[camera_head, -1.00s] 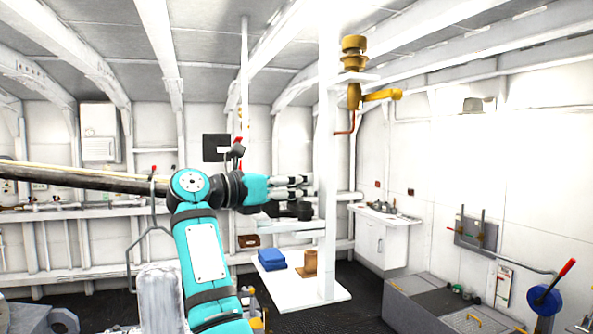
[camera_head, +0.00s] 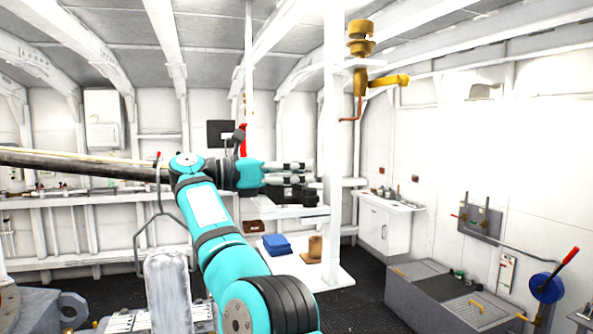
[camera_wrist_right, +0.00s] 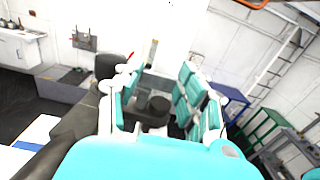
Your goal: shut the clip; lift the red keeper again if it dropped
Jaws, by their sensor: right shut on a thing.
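I cannot tell which part is the clip. My left gripper is not in view.
A white post (camera_head: 333,130) rises from a white base beyond the gripper. A long dark bar (camera_head: 80,163) crosses the left side. A blue wheel (camera_head: 546,287) with a red-handled lever and a grey chest (camera_head: 440,300) stand right. Dark floor between is clear.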

